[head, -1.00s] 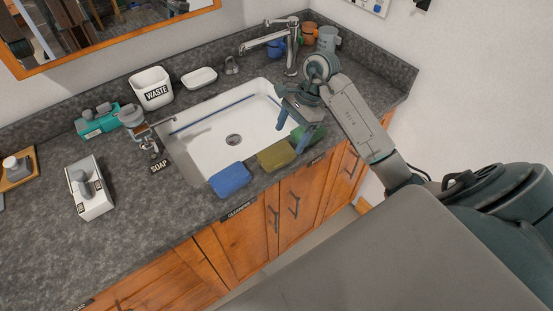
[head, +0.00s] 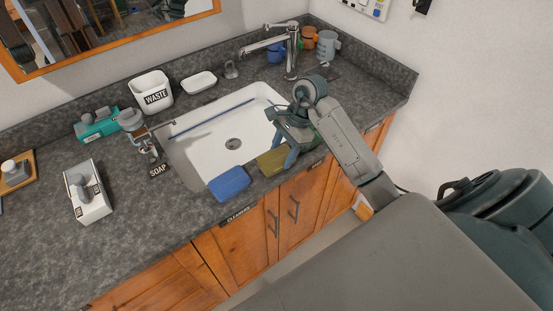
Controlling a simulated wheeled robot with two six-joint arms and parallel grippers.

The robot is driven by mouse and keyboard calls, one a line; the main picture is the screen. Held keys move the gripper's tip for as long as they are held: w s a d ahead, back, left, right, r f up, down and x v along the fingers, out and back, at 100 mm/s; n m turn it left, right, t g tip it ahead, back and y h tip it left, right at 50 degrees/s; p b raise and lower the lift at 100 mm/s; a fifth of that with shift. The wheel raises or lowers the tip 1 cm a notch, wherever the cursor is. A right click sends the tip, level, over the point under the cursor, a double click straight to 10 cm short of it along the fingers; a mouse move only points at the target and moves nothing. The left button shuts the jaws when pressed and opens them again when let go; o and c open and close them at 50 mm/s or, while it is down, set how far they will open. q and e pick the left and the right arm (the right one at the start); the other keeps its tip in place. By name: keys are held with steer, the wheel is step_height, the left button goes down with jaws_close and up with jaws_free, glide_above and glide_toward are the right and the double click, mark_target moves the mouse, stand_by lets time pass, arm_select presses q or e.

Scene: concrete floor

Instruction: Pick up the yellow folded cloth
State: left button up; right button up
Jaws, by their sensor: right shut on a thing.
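The yellow folded cloth (head: 268,162) lies at the front rim of the white sink (head: 208,150), just right of a blue folded cloth (head: 230,183). My right gripper (head: 284,151) reaches down from the right and is shut on the yellow cloth at its right end. The fingers cover part of the cloth. The cloth still appears to be at counter level; I cannot tell whether it is raised. A green cloth to its right is mostly hidden by the gripper. My left gripper is not in view.
The chrome faucet (head: 291,50) rises behind the gripper, with cups (head: 328,45) in the back corner. A blue rod (head: 213,117) lies across the sink. A waste bin (head: 151,92), soap dispenser (head: 134,122) and white box (head: 88,195) stand left. The front left counter is clear.

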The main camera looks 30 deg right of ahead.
mark_target(276, 156)
steer(key=shift+r, duration=0.15)
steer(key=shift+r, duration=0.6)
step_height(276, 156, up, 3)
steer(key=p, duration=0.2)
steer(key=shift+f+p, duration=0.1)
steer(key=shift+p, duration=0.3)
steer(key=s+a+p, duration=0.6)
steer(key=s+a, duration=0.3)
steer(key=s, duration=0.3)
step_height(276, 156, down, 10)
steer(key=b, duration=1)
steer(key=shift+s+a+r, duration=0.2)
steer(key=shift+s+a, duration=0.1)
steer(key=shift+a, duration=0.1)
